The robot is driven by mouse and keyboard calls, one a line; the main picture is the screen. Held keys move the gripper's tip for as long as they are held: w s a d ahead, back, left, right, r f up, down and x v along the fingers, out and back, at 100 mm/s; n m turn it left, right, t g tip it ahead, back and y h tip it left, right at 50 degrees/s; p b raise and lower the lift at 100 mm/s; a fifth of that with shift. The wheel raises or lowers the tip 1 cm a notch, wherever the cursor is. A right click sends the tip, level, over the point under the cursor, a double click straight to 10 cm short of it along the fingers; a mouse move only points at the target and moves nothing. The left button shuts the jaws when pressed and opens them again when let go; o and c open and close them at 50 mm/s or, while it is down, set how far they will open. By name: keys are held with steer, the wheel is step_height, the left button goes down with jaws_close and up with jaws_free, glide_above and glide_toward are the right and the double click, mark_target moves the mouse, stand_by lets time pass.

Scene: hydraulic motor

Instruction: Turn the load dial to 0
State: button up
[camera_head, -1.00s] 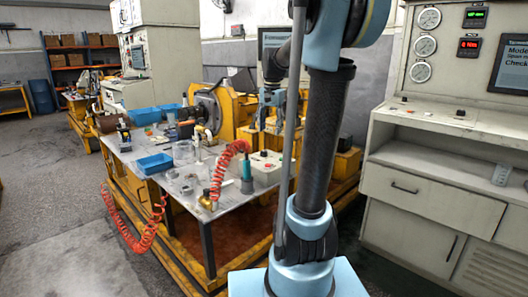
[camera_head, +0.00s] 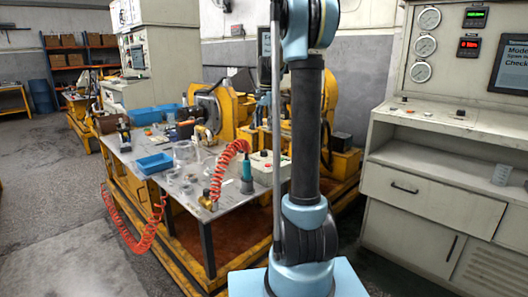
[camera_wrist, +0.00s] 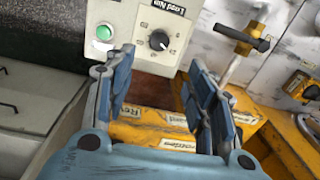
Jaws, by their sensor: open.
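The load dial (camera_wrist: 158,40) is a round black knob on a pale control box (camera_wrist: 137,18) in the wrist view. A label, seen upside down, sits beyond the dial, and a green button (camera_wrist: 103,32) is to its left. My gripper (camera_wrist: 160,75) is open, its two blue fingers spread apart below the dial in the picture. Nothing is between the fingers, and the dial lies just past the gap, apart from both tips.
A metal worktable (camera_head: 190,195) holds a blue tray (camera_head: 154,163), a coiled red hose (camera_head: 222,172) and small parts. Yellow machine frames (camera_wrist: 150,125) lie under the gripper. A cream console (camera_head: 420,185) is on the right.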

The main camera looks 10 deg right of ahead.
mark_target(264, 151)
steer(key=f, duration=1.3)
steer(key=shift+w+a, duration=0.25)
steer(key=c, duration=1.1)
steer(key=shift+o, duration=0.2)
steer(key=shift+d, duration=0.2)
steer(key=shift+a, duration=0.2)
